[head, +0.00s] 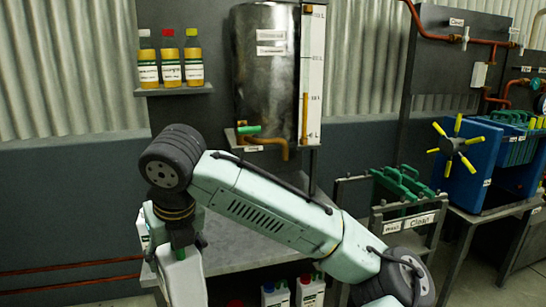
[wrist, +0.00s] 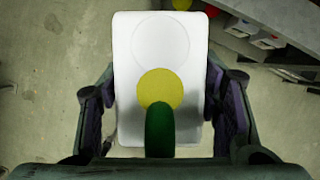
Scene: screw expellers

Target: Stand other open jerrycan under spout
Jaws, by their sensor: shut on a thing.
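In the wrist view a white jerrycan (wrist: 130,70) fills the middle, seen from above, with a dark green handle (wrist: 160,130), a yellow disc and a faint round outline on its top. My gripper (wrist: 160,108) is shut on it, one finger on each side. The copper spout (head: 284,150) with a green tap handle (head: 249,130) sticks out below the steel tank (head: 266,75). A white labelled thing (head: 143,229) shows partly beside my arm; I cannot tell if it is the held jerrycan.
A grey bench (head: 235,253) stands below the spout, partly hidden by my arm. Jerrycans (head: 310,291) stand low beneath it. Three bottles (head: 171,62) sit on a wall shelf. A rack with green plates (head: 400,184) and a blue filter press (head: 475,165) stand to the right.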

